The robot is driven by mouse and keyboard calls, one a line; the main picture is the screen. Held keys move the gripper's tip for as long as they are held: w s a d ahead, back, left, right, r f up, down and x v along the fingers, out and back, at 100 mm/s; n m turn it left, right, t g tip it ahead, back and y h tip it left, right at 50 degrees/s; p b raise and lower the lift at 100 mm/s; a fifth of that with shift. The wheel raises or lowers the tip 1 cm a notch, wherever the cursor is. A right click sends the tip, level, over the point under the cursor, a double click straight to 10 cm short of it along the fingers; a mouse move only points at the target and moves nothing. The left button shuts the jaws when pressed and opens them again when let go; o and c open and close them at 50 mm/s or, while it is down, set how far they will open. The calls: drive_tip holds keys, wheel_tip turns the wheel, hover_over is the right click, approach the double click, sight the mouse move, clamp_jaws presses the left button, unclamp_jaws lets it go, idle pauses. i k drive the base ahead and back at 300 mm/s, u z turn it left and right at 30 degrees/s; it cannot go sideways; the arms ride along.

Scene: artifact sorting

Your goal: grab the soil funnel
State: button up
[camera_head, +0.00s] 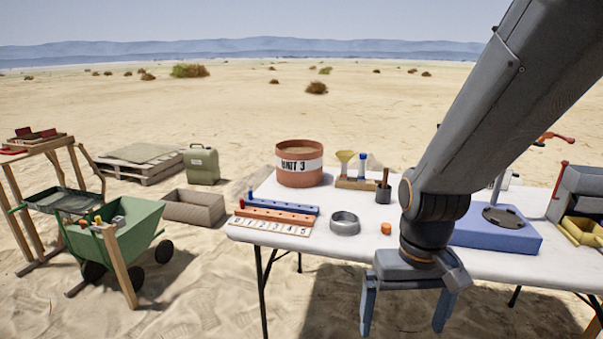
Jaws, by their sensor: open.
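A small yellow-olive funnel (345,157) stands in a wooden rack (356,184) at the back of the white table (290,187), just right of the terracotta "UNIT 3" bucket. A blue-capped vial stands beside it in the same rack. My gripper (405,318) hangs down in front of the table's near edge, its two blue fingers apart with nothing between them. It is nearer to me than the funnel and lower in the picture. The funnel's lower part is partly hidden in the rack.
The terracotta bucket (299,165), a grey metal ring (344,223), an orange cap (386,228), a dark cup of tools (382,191) and blue and orange hole strips stand on the table. A blue block (497,239) is at right. A green wheelbarrow (125,225) stands at left on sand.

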sight(345, 162)
drive_tip(key=u, duration=0.05)
drive_tip(key=i, duration=1.65)
drive_tip(key=z, duration=0.25)
